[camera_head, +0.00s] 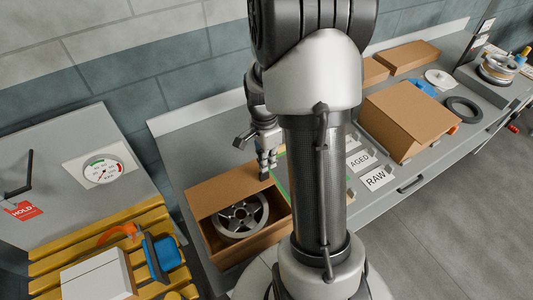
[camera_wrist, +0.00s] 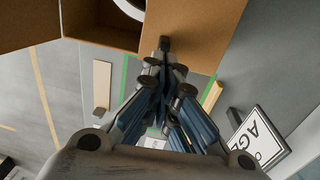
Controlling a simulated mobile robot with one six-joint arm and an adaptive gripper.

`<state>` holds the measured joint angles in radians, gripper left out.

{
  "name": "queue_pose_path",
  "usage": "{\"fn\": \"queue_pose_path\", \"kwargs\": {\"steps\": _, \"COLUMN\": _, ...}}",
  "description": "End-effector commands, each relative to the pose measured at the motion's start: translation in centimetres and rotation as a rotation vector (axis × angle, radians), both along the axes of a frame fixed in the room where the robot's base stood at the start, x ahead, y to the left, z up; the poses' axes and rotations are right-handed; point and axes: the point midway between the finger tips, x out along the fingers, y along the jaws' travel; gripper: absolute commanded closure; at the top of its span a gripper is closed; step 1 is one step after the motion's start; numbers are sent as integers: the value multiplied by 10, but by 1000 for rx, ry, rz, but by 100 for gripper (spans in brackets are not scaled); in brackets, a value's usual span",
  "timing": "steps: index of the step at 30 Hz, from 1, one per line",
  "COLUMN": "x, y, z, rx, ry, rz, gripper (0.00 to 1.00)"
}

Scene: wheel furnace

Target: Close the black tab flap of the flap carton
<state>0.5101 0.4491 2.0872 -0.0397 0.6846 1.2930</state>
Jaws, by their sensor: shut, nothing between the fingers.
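The flap carton (camera_head: 212,243) stands open on the bench in the head view, with a grey spoked wheel (camera_head: 241,214) inside. One brown flap (camera_head: 222,187) stands at its back side; in the wrist view this flap (camera_wrist: 205,25) fills the upper middle. The black tab (camera_wrist: 165,43) sits at the flap's edge, just beyond my fingertips. My gripper (camera_head: 267,161) is shut and empty beside the tab end of the flap; it also shows in the wrist view (camera_wrist: 164,75). I cannot tell whether the fingers touch the tab. My arm hides part of the carton's right side.
A green outline (camera_wrist: 125,80) marks the bench near the carton. Labels reading AGED (camera_head: 360,160) and RAW (camera_head: 377,178) lie to the right, before a larger closed carton (camera_head: 408,115).

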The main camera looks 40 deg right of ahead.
Motion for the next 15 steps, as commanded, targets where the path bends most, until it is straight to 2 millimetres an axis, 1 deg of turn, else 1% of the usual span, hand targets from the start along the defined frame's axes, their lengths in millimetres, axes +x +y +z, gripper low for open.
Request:
{"fn": "queue_pose_path", "kwargs": {"steps": 3, "x": -1, "y": 0, "z": -5, "rx": 0, "ry": 1, "rz": 0, "gripper": 100}}
{"fn": "queue_pose_path", "kwargs": {"steps": 13, "x": -1, "y": 0, "z": -6, "rx": 0, "ry": 0, "rz": 0, "gripper": 100}}
{"fn": "queue_pose_path", "kwargs": {"steps": 15, "x": -3, "y": 1, "z": -11, "rx": 0, "ry": 1, "rz": 0, "gripper": 100}}
